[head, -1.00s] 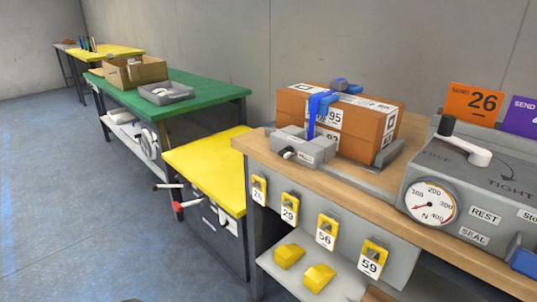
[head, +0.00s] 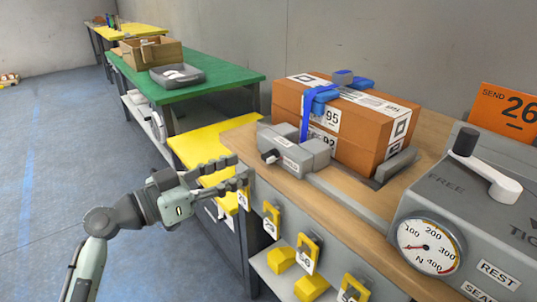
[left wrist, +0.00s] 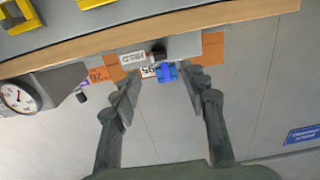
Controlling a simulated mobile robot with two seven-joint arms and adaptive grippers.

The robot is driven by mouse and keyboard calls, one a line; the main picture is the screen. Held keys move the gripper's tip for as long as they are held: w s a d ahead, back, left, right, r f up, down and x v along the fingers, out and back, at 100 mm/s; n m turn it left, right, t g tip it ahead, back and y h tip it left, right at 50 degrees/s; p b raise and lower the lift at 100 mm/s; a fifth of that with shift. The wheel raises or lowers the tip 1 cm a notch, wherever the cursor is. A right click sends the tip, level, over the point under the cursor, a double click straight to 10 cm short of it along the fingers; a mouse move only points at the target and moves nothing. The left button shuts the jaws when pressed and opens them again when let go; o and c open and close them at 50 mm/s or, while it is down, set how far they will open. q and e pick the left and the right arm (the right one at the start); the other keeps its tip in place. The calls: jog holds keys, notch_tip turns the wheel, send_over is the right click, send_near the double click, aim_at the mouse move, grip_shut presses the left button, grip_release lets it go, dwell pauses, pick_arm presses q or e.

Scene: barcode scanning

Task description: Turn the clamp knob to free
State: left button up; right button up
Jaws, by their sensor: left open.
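A grey clamp block (head: 311,150) with a small label and a dark knob (head: 269,156) on its near left side sits at the bench's left end, against a strapped brown box (head: 355,120). A grey gauge box (head: 437,207) at the right is marked FREE; a white crank (head: 485,178) with a black handle is on its top. My left gripper (head: 241,172) is open and empty, left of the knob and apart from it. In the left wrist view, upside down, the knob (left wrist: 158,53) shows between the open fingers. My right gripper is not in view.
A yellow table (head: 205,147) and a green table (head: 190,90) stand to the left and behind. Yellow numbered holders (head: 307,252) hang on the bench front.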

aim_at(264, 158)
pick_arm(q)
jog(key=p+x, duration=0.1)
jog(key=x, duration=0.4)
jog(key=shift+w+d+r, duration=0.1)
jog(key=shift+d, duration=0.05)
jog(key=shift+w+d, duration=0.4)
jog(key=shift+d, duration=0.15)
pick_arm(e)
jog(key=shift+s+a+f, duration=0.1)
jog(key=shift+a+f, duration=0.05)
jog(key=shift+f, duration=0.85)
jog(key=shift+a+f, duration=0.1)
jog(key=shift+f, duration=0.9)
pick_arm(q)
grip_shut()
